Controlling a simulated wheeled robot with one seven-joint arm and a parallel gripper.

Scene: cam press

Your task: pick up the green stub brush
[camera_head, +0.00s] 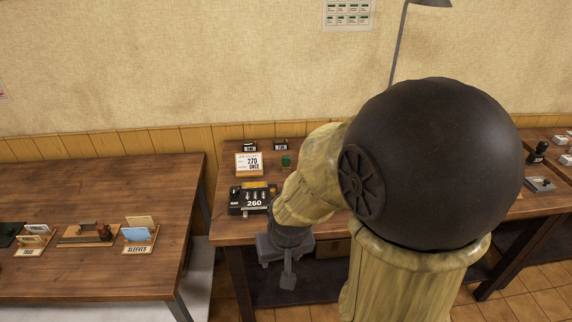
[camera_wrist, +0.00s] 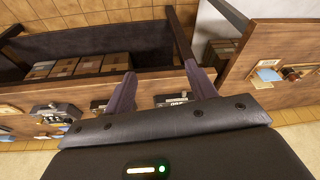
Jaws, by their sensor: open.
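A small green block-like thing (camera_head: 286,161), which looks like the green stub brush, stands on the middle table behind a black device marked 260 (camera_head: 254,203). It is small in the head view, and I cannot make it out in the wrist view. My gripper (camera_head: 288,276) hangs in front of the middle table's front edge, low and well apart from the green thing. In the wrist view my gripper (camera_wrist: 159,68) has its two fingers spread with nothing held between them.
A sign reading 270 (camera_head: 249,164) stands left of the green thing, with two small black labelled items behind. The left table (camera_head: 120,190) holds card racks and a wooden stand. Boxes (camera_wrist: 88,65) sit on a shelf under a table. My arm hides much of the middle table's right part.

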